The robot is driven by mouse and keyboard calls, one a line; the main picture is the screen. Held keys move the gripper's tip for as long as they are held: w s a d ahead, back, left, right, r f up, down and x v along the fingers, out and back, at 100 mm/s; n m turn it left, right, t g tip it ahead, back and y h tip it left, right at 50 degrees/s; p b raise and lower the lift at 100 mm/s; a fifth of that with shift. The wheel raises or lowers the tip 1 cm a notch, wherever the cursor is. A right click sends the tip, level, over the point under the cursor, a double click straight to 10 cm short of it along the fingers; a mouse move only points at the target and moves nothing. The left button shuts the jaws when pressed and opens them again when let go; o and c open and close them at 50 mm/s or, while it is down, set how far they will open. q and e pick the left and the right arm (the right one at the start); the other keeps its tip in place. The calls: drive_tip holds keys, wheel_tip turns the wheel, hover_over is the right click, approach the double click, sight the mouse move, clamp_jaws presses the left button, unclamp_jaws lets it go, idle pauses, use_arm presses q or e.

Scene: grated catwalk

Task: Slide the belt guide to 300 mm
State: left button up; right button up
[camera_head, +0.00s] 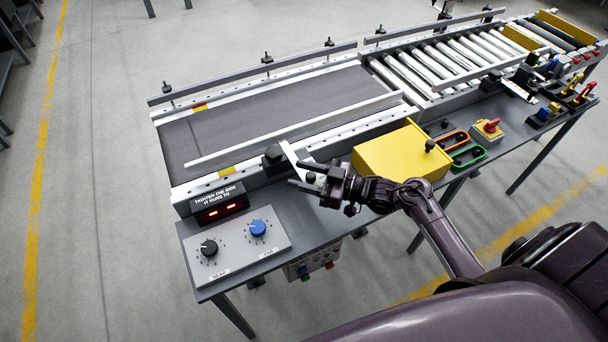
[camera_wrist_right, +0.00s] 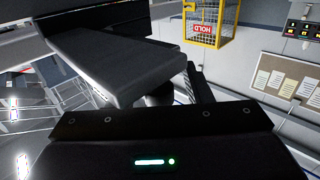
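The near belt guide (camera_head: 300,130) is a long pale rail lying lengthwise over the dark conveyor belt (camera_head: 270,112). A pale bracket (camera_head: 291,154) and a black knob (camera_head: 273,157) sit at the belt's near edge, beside this guide. A far guide rail (camera_head: 230,76) runs along the opposite edge on posts with black knobs. My right gripper (camera_head: 297,174) is just right of the black knob, its two fingers apart with nothing visible between them. I cannot tell whether it touches the bracket. No millimetre scale is readable. My left gripper is out of view.
A yellow box (camera_head: 400,152) stands close right of my right gripper. A red-lit display (camera_head: 221,210) and a panel with black and blue dials (camera_head: 238,245) are at front left. Rollers (camera_head: 450,58) continue the conveyor. The wrist view shows a yellow cage (camera_wrist_right: 211,22).

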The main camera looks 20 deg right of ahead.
drive_tip(key=shift+s+d+f, duration=0.1)
drive_tip(key=shift+s+d, duration=0.2)
drive_tip(key=b+v, duration=0.1)
drive_tip(key=v, duration=0.6)
idle(0.4)
